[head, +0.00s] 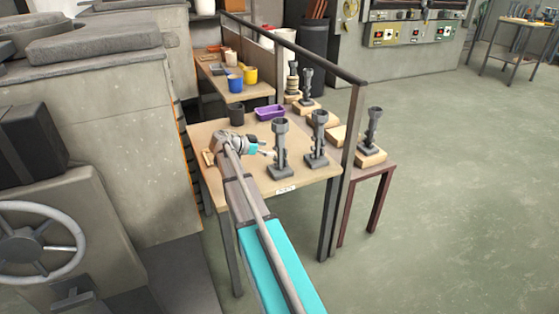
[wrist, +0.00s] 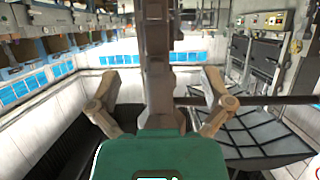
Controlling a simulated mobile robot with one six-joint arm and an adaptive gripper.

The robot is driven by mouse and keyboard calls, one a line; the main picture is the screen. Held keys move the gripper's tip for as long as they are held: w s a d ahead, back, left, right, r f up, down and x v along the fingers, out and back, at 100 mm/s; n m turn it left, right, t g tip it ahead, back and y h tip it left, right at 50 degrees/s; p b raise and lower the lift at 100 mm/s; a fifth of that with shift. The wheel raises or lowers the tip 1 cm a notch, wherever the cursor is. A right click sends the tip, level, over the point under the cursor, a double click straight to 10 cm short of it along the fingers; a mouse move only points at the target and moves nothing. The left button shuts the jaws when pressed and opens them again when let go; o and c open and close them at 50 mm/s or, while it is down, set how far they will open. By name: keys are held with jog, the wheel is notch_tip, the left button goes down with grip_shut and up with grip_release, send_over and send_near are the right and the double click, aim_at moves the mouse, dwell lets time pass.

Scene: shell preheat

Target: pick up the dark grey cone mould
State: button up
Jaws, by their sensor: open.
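Several dark grey stands with a flared, cone-like top stand on the wooden table and beside it. The nearest dark grey piece (head: 280,150) is upright on a square foot near the table's front edge. My gripper (head: 268,152) is just left of its column. In the wrist view a dark grey-brown upright column (wrist: 157,75) rises between the two fingers of my gripper (wrist: 161,88), which are spread apart. I see no contact. I cannot tell which part is the cone mould by name, and the flared top is not clear in the wrist view.
A second dark grey piece (head: 318,140) stands close to the right. A dark rail (head: 300,48) runs above the table's right side. Open floor lies right.

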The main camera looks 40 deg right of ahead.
aim_at(280, 150)
jog(key=shift+d+f, duration=0.1)
jog(key=shift+d, duration=0.05)
jog(key=shift+b+x, duration=0.95)
jog(key=shift+x, duration=1)
jog(key=shift+s+d+f, duration=0.3)
jog(key=shift+d+f, duration=0.05)
jog(key=shift+d, duration=0.15)
grip_shut()
jog(key=shift+r, duration=0.25)
